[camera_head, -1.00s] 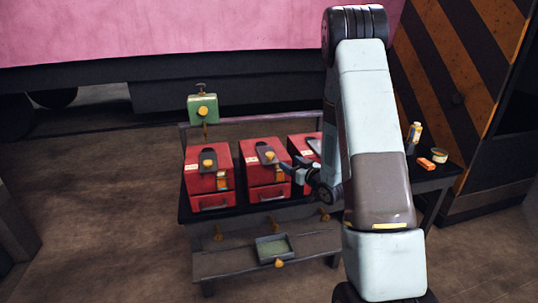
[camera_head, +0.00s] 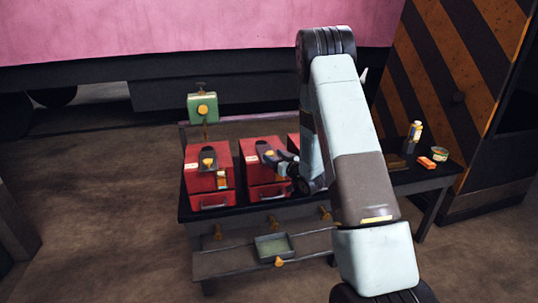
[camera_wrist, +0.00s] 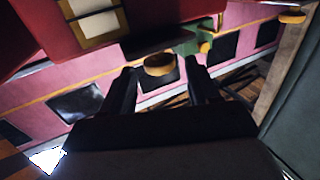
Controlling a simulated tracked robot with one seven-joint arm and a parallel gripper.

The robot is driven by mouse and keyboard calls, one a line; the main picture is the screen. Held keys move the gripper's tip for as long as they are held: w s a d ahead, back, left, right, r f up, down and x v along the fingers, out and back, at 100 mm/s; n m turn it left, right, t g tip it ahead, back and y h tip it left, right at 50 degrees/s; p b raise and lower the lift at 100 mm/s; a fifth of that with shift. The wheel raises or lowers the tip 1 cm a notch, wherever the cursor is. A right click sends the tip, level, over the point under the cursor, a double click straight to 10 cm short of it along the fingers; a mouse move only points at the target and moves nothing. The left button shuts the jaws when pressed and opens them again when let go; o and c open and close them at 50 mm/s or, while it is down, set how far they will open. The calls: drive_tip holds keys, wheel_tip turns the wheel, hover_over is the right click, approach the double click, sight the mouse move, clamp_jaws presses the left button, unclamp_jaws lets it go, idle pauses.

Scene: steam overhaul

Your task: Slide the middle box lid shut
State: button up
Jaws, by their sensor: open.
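The middle red box (camera_head: 263,191) stands on the dark bench between two other red boxes. Its dark lid (camera_head: 264,147) lies on top and carries an orange knob (camera_head: 269,154). My gripper (camera_head: 279,159) is at this knob, partly covering the lid. In the wrist view, an orange knob (camera_wrist: 160,66) shows between the spread fingertips of my gripper (camera_wrist: 160,74); I cannot tell whether they touch it. A red box face with a pale label (camera_wrist: 101,25) fills the upper left there. How far the lid is slid is hard to tell.
The left red box (camera_head: 208,183) has a similar knobbed lid. The right red box (camera_head: 293,146) is mostly hidden by my arm. A green block (camera_head: 202,107) stands behind. A bottle (camera_head: 413,136), orange block (camera_head: 426,162) and tin (camera_head: 439,154) are at the bench's right. A tray (camera_head: 273,246) sits below.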

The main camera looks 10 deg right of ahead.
drive_tip(key=shift+x, duration=1.75)
clamp_jaws()
